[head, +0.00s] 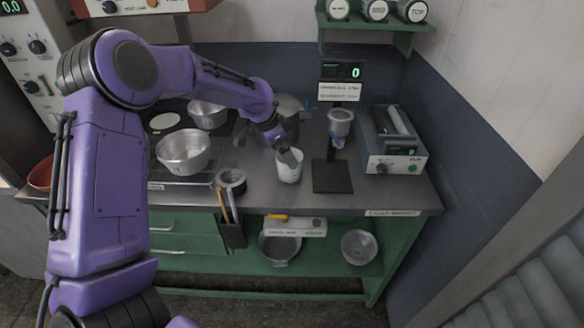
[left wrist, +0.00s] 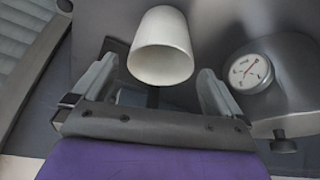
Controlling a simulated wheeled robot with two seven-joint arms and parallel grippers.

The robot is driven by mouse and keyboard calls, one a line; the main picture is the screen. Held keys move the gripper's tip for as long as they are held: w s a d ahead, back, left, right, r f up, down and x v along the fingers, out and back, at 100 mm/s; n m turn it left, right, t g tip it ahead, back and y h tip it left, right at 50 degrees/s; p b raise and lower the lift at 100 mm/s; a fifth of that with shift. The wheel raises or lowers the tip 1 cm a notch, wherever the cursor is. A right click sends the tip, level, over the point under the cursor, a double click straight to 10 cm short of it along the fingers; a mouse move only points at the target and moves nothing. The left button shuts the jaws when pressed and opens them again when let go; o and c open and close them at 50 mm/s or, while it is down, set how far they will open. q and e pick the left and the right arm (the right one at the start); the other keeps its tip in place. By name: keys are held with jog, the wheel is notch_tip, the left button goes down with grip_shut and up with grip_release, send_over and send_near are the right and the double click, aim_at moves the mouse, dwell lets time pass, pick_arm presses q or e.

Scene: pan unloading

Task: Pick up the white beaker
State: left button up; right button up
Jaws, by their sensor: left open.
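The white beaker (head: 289,172) stands upright on the grey worktop, left of the black stand base. My left gripper (head: 287,154) reaches in from the left and is at the beaker's upper part, partly covering its rim. In the left wrist view the white beaker (left wrist: 160,38) lies between and slightly beyond the fingertips. There the left gripper (left wrist: 158,68) is open, with a visible gap on each side of the beaker. I cannot tell from these views whether a finger touches it. My right gripper is not in view.
A stand with a metal cup (head: 340,122) is close right of the beaker. A grey box device (head: 392,152) sits further right. Metal pans (head: 183,152) and a tool holder (head: 232,181) are to the left. A dial gauge (left wrist: 249,73) shows beside the right finger.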

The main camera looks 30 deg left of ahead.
pick_arm(q)
jog(key=p+x, duration=0.2)
jog(key=x, duration=0.5)
jog(key=shift+a+f, duration=0.1)
jog(key=shift+f, duration=0.1)
jog(key=c, duration=0.9)
